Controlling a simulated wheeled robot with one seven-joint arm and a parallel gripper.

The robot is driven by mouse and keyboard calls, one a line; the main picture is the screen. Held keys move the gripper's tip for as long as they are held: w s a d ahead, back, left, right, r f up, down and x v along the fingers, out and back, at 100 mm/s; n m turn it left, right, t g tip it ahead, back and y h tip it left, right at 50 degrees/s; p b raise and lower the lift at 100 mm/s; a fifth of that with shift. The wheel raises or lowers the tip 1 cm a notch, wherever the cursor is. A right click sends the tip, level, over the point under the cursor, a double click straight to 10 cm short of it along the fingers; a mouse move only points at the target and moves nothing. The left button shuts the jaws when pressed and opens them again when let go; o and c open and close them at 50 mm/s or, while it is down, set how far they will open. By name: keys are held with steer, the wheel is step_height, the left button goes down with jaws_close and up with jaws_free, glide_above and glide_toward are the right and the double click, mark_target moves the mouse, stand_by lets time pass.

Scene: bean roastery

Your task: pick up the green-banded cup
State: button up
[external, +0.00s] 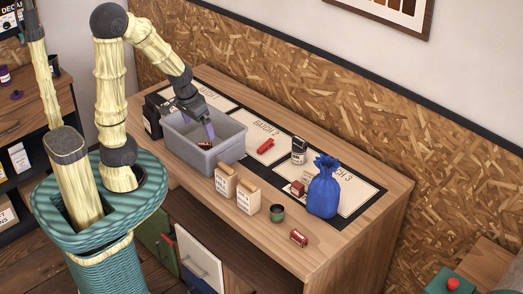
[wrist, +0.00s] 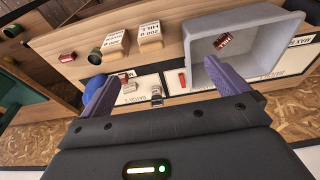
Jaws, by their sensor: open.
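The green-banded cup (external: 277,213) is small and dark with a green band. It stands on the wooden counter near the front edge, between the paper bags and a red can. In the wrist view the cup (wrist: 95,57) is at the upper left, beyond my left finger. My gripper (external: 208,131) is over the grey bin at the counter's left, well away from the cup. In the wrist view the two purple fingers of my gripper (wrist: 157,72) are wide apart, with nothing held between them.
The grey bin (external: 226,154) has a red packet (external: 205,145) inside. Two paper bags (external: 225,180) (external: 248,197) stand between bin and cup. A red can (external: 299,238) lies right of the cup.

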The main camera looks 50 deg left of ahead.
steer(key=c, duration=0.6)
